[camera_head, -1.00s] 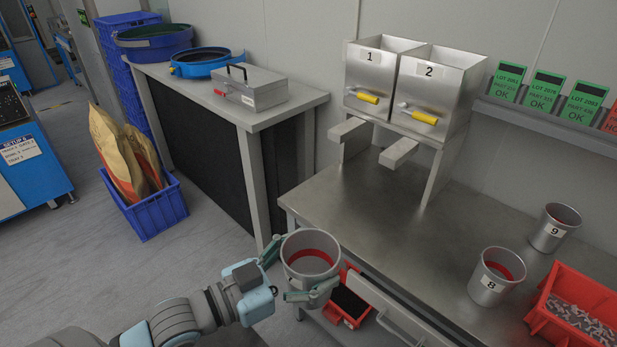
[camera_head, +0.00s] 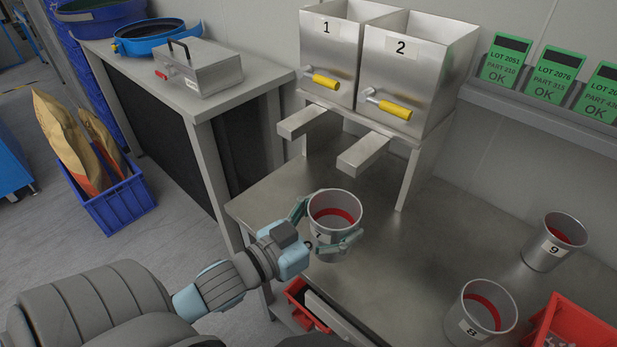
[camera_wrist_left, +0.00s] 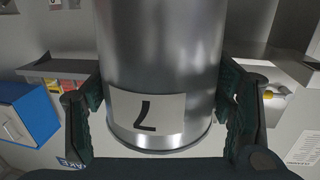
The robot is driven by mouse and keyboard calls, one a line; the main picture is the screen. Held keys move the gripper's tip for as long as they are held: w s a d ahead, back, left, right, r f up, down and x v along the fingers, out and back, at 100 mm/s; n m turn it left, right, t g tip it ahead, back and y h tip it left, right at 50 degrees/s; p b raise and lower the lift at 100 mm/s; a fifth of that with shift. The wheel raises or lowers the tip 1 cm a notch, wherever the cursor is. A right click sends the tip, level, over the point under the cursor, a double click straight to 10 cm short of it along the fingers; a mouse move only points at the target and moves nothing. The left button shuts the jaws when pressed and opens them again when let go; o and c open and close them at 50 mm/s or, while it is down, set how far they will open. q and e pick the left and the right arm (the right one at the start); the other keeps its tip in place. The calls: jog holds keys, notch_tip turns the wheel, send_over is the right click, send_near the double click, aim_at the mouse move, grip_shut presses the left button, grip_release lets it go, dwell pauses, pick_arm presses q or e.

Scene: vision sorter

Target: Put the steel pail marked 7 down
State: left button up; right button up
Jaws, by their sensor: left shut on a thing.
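The steel pail marked 7 (camera_head: 333,222) is upright in my left gripper (camera_head: 326,230), whose fingers close around its two sides. A red band shows inside the pail. In the left wrist view the pail (camera_wrist_left: 160,60) fills the middle, with its label 7 facing the camera and upside down. The left gripper's fingers (camera_wrist_left: 160,110) press both sides there. In the head view the pail is over the front left part of the steel table (camera_head: 385,275); whether its base touches the top I cannot tell. My right gripper is not in view.
Pail 8 (camera_head: 478,312) and pail 9 (camera_head: 553,243) stand on the table to the right, near a red bin (camera_head: 570,325). Hoppers 1 (camera_head: 326,55) and 2 (camera_head: 408,80) stand behind, their chutes sticking forward. The tabletop between the held pail and pail 8 is clear.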

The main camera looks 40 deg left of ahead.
pick_arm(q)
jog(key=s+a+f+n+g+y+b, duration=0.1)
jog(key=a+f+n+y+b, duration=0.25)
jog(key=a+y, duration=0.3)
jog(key=a+f+n+y+b, duration=0.2)
jog(key=a+n+y+b, duration=0.1)
jog(key=a+n+y, duration=0.3)
jog(key=shift+m+g, duration=0.3)
jog(key=shift+m, duration=0.15)
jog(key=b+x, duration=0.2)
jog(key=x, duration=0.4)
jog(key=f+b+x, duration=0.1)
jog(key=b+x, duration=0.2)
jog(key=x, duration=0.3)
jog(key=a+b+x, duration=0.1)
jog(key=b+x, duration=0.1)
jog(key=x, duration=0.3)
jog(key=shift+a+f, duration=0.2)
jog(key=shift+f+b, duration=0.4)
jog(key=shift+b, duration=0.05)
jog(key=shift+r, duration=0.1)
jog(key=o, duration=1.3)
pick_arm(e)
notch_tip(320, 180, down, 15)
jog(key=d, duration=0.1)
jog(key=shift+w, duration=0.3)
